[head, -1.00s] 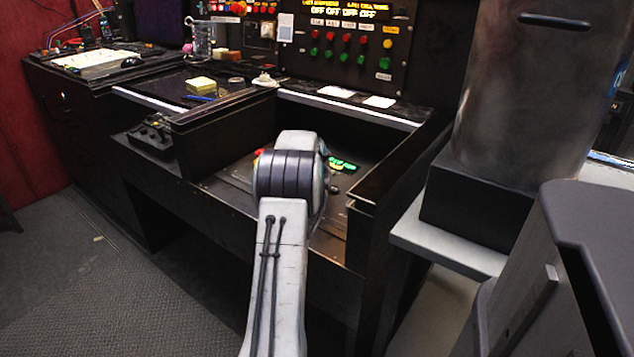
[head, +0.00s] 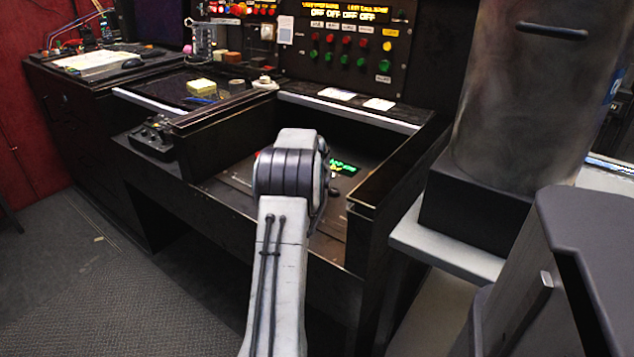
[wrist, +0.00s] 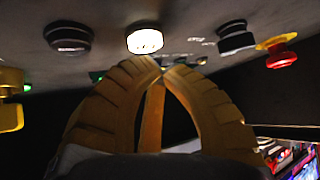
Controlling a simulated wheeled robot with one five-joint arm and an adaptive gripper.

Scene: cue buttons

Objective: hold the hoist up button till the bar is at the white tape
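My gripper (wrist: 158,66) shows in the wrist view with its yellow fingers curved together at the tips, shut and with nothing seen between them. A lit white button (wrist: 144,40) is just above the fingertips. I cannot tell whether they touch it, and no label for hoist up is readable. In the head view my arm reaches into the console recess and hides most of the gripper and the buttons. I cannot make out the bar or the white tape.
Dark round knobs stand left (wrist: 68,37) and right (wrist: 235,38) of the lit button. A red button on a yellow base (wrist: 281,52) is farther right. The recess has a raised right wall (head: 395,165). A grey cylinder (head: 520,100) stands on the right.

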